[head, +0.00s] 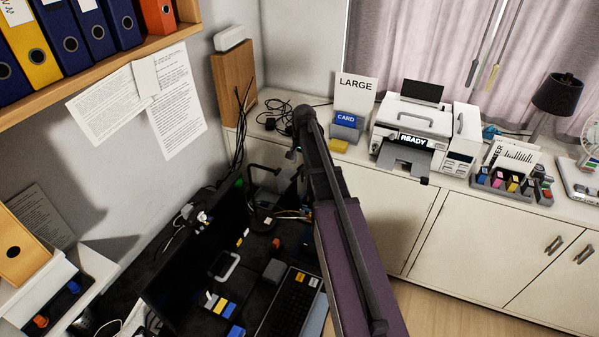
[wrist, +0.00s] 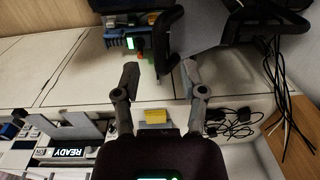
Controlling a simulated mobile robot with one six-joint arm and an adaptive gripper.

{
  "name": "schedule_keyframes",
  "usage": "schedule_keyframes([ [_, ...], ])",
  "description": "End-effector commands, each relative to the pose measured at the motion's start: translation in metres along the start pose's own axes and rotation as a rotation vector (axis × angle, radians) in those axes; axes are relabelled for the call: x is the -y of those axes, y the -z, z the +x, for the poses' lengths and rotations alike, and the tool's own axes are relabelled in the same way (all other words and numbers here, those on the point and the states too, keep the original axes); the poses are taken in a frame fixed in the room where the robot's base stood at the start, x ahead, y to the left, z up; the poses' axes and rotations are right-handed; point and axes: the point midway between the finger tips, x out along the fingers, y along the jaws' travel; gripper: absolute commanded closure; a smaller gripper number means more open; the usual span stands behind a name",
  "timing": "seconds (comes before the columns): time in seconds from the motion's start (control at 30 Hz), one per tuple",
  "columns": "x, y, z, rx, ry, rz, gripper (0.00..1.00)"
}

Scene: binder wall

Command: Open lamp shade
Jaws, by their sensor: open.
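A table lamp with a dark shade (head: 559,93) stands on the white cabinet top at the right of the head view, beside the curtain. The lamp cannot be made out in the wrist view. My gripper (wrist: 160,68) shows in the wrist view with its two fingers spread apart and nothing between them. In the head view my arm reaches up the middle, well left of the lamp, and my gripper cannot be made out clearly.
Two cords (head: 488,50) hang by the curtain. A cluttered desk with a black keyboard (head: 289,303) lies left, below a binder shelf (head: 95,68).

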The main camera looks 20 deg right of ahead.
Motion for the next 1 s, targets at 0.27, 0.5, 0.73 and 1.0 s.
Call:
schedule_keyframes([
  [0.27,0.0,0.0,0.022,0.0,0.0,0.0,0.46],
  [0.5,0.0,0.0,0.027,0.0,0.0,0.0,0.46],
  [0.73,0.0,0.0,0.027,0.0,0.0,-0.001,0.46],
  [1.0,0.001,0.0,0.027,0.0,0.0,-0.001,0.97],
])
